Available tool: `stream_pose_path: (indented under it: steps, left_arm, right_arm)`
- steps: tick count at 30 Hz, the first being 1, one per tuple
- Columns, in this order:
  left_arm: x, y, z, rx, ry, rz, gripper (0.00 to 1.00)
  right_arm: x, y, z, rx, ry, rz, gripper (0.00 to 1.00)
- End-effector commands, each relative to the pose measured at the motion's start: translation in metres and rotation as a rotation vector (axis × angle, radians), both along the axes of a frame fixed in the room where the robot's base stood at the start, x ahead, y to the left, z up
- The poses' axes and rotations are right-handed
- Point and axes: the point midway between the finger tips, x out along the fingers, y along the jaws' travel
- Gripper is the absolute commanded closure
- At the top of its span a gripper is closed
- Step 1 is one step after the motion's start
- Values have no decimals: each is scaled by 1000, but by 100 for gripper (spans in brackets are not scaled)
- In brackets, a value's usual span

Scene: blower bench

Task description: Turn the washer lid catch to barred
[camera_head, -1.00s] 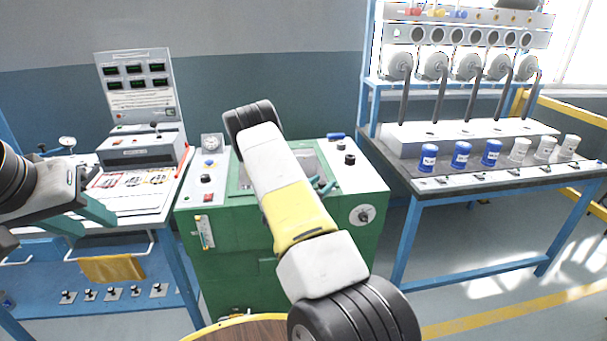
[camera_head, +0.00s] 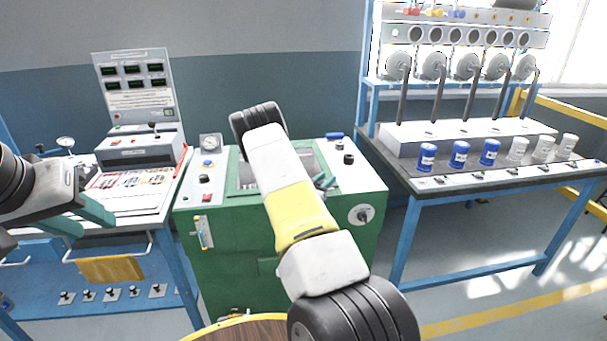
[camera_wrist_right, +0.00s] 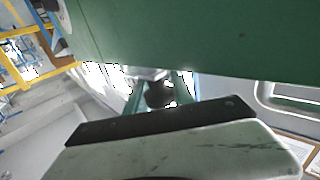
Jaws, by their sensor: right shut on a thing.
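The washer appears to be the green cabinet (camera_head: 235,265) in the middle, with a recessed top partly behind my right arm. Black knobs (camera_head: 348,159) stand on its pale right top panel. My right gripper (camera_head: 325,182) is mostly hidden behind its own arm; teal fingers show at the right edge of the recess. In the right wrist view, its fingers (camera_wrist_right: 161,88) are shut on a dark knob-like part (camera_wrist_right: 160,95). I cannot tell whether this is the lid catch, nor its setting. My left gripper (camera_head: 97,226) is open and empty at the left, before the left bench.
The left bench (camera_head: 130,215) carries a control box (camera_head: 140,148) and a display panel (camera_head: 135,85). A right bench (camera_head: 480,185) holds blue and clear cups. A round wooden top (camera_head: 245,332) is at the bottom. Floor is clear under the right bench.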

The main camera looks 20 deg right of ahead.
Motion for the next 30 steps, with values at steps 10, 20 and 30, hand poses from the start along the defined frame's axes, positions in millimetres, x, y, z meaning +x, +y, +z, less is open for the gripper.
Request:
stream_pose_path:
  steps: [10,20,30]
  left_arm:
    - [0,0,0,0,0,0,64]
    - [0,0,0,0,0,0,64]
    - [0,0,0,0,0,0,64]
  right_arm:
    - [2,1,0,1,3,127,100]
    - [7,6,-1,1,3,414,100]
    - [11,14,0,2,0,736,100]
